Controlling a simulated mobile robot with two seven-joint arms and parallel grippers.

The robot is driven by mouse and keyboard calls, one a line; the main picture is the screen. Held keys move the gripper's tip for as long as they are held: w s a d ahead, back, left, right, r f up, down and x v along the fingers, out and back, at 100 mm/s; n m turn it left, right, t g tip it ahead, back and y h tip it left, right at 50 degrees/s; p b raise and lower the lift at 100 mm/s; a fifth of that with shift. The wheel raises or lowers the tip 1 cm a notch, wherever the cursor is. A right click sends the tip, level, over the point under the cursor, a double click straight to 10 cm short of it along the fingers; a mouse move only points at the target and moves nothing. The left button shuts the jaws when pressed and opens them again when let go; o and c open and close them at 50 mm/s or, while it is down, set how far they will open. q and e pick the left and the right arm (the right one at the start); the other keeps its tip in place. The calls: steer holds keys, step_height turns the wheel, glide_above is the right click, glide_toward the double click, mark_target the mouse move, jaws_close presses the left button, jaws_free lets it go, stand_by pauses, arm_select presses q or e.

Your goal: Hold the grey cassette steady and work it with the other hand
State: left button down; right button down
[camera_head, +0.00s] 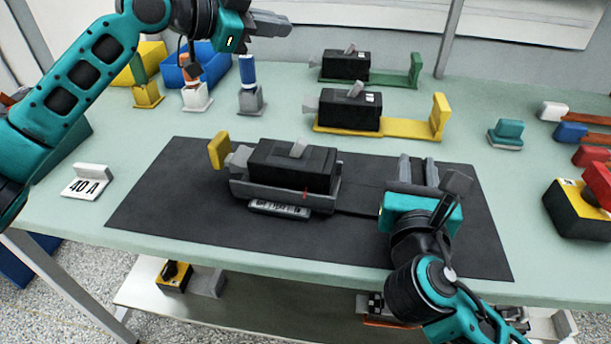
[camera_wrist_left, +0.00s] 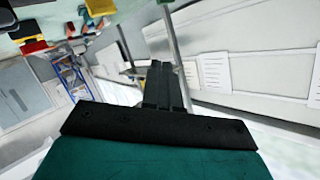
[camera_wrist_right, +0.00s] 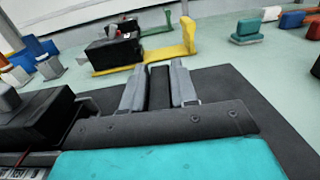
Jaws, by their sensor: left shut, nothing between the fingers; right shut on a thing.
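The grey cassette (camera_head: 270,195) lies on the dark mat, with a black breaker block (camera_head: 290,165) seated in it and a small grey lever on top. A yellow paddle (camera_head: 218,151) stands at its left end, and a label plate (camera_head: 279,208) is on its front. A dark strip runs from its right side toward my right gripper (camera_head: 418,172). That gripper is shut on a dark handle (camera_wrist_right: 159,88) between its fingers; its join to the cassette is partly hidden. My left gripper (camera_head: 280,22) is shut and empty, high above the back of the table; its closed fingers show in the left wrist view (camera_wrist_left: 162,85).
Black breakers on a yellow holder (camera_head: 405,128) and a green holder (camera_head: 390,80) stand behind the mat. A 40 A sign (camera_head: 86,182) is at left. Blue and yellow bins (camera_head: 195,68) stand at the back left; a yellow-black box (camera_head: 578,208) is at right.

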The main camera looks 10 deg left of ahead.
arm_select(q)
steer(key=s+d+f+m+g+y, duration=0.1)
steer(key=s+d+f+m+g, duration=0.1)
steer(key=s+d+g, duration=0.15)
steer(key=m+g+y, duration=0.2)
steer(key=g+y, duration=0.5)
steer(key=y, duration=0.3)
glide_above(225, 147)
steer(key=d, duration=0.2)
step_height(225, 147, down, 7)
steer(key=shift+a+f, duration=0.15)
steer(key=shift+f, duration=3.4)
steer(key=shift+a, duration=0.8)
steer(key=shift+w+a, duration=0.15)
steer(key=shift+a, duration=2.05)
steer(key=shift+d, duration=0.15)
